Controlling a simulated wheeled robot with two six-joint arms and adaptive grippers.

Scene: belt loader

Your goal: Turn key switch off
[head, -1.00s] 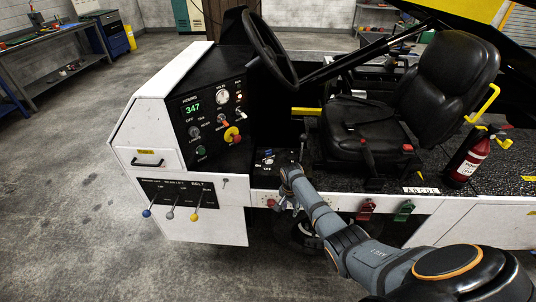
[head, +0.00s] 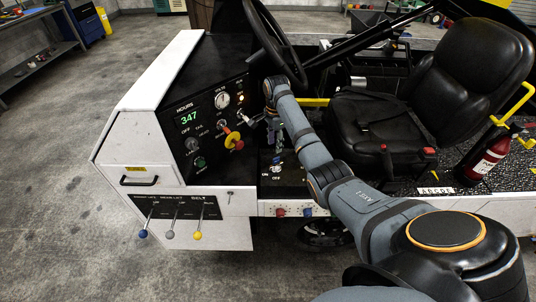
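The black dashboard panel (head: 175,125) stands left of the steering wheel, with a green hour display reading 347 and a round gauge (head: 222,100). A black rotary knob (head: 192,143) with an OFF label sits below the display. A small orange-red piece (head: 225,129) shows below the gauge; I cannot tell whether it or the knob is the key switch. My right gripper (head: 254,120) is just right of the panel, its tips pointing left at it, apart from the knob. Its finger opening is too small to read. My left gripper is not in view.
A red and yellow stop button (head: 234,141) sits close to my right gripper. The steering wheel (head: 266,40) arches above my forearm, the black seat (head: 385,125) is at right. Levers with blue, grey and yellow knobs (head: 198,235) hang below the panel.

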